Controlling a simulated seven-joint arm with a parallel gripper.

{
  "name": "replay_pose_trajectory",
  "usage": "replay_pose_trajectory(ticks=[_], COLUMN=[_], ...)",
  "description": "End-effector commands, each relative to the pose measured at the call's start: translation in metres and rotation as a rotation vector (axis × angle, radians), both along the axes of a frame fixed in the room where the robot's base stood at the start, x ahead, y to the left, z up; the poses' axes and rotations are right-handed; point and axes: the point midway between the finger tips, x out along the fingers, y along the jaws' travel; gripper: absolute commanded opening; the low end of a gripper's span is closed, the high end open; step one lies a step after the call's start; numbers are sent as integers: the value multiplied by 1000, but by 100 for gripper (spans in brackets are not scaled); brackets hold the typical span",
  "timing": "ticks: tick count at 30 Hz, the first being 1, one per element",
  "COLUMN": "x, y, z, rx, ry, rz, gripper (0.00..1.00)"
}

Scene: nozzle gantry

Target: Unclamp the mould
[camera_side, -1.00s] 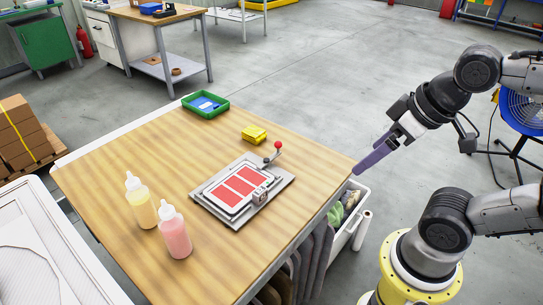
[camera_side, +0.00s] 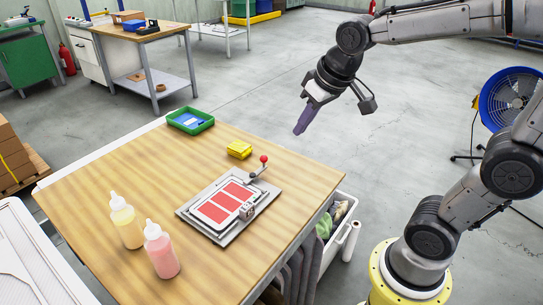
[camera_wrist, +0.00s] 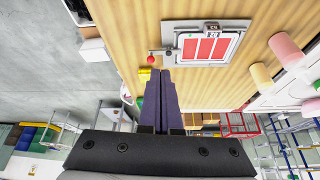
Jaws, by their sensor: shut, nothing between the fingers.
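The mould (camera_side: 221,207) is a flat grey plate with a frame around red panels, lying on the wooden table; it also shows in the wrist view (camera_wrist: 205,46). A clamp lever with a red ball knob (camera_side: 264,159) rises at its far right corner, and the same red knob shows in the wrist view (camera_wrist: 151,54). A small metal block (camera_side: 247,210) sits on the mould's right edge. My gripper (camera_side: 299,131) has purple fingers and is shut and empty, raised beyond the table's right edge, apart from the lever. In the wrist view its fingers (camera_wrist: 160,72) lie together.
Yellow bottle (camera_side: 126,224) and pink bottle (camera_side: 160,251) stand at the table's left front. A yellow box (camera_side: 239,149) lies near the lever, and a green tray (camera_side: 190,121) stands at the back. A white bin (camera_side: 335,228) stands beside the table.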

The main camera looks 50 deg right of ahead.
Motion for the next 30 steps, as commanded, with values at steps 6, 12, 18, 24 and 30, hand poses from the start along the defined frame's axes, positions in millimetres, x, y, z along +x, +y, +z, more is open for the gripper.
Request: replay_pose_trajectory(ticks=[6, 12, 18, 24, 30], x=[33, 37, 37, 37, 42], y=[-14, -19, -20, -20, -21], z=[-28, -45, -47, -48, -67], rx=[7, 11, 12, 12, 13], ry=[87, 137, 141, 142, 146], rz=[-35, -48, -51, -51, -51], gripper=[0, 0, 0, 0, 0])
